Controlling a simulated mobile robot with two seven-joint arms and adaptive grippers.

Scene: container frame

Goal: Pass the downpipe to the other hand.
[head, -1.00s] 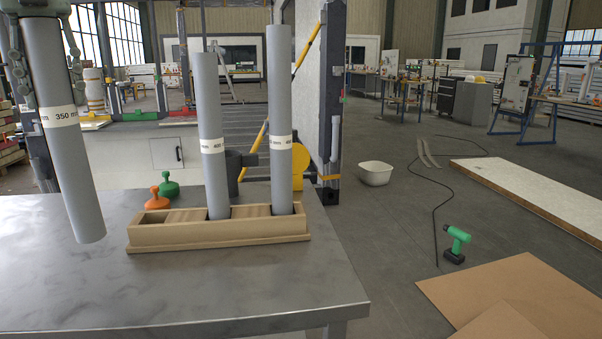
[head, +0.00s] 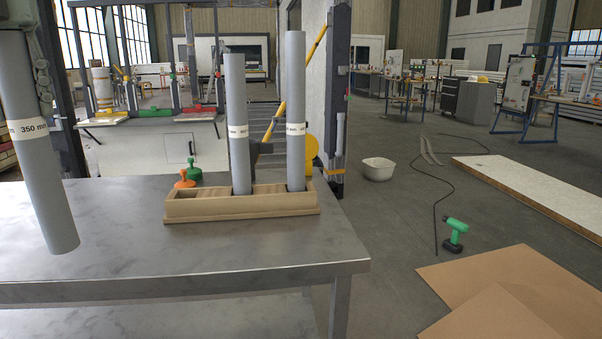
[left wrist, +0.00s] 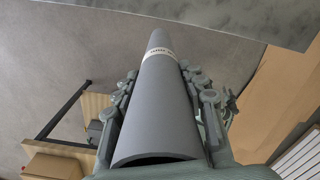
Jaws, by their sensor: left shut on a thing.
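The downpipe (head: 45,190) is a grey tube with a white band marked 350 mm. It hangs slightly tilted at the left edge of the head view, its lower end in front of the steel bench's left part. In the left wrist view the downpipe (left wrist: 158,110) runs between the fingers of my left gripper (left wrist: 158,72), which lie along both sides. My right gripper is not in view.
A wooden rack (head: 240,208) on the steel bench (head: 130,235) holds two upright grey pipes (head: 236,120) and (head: 296,110); its left slot looks empty. Orange (head: 185,180) and green (head: 194,174) handled objects stand behind it. A drill (head: 455,233) and cardboard (head: 520,290) lie on the floor at right.

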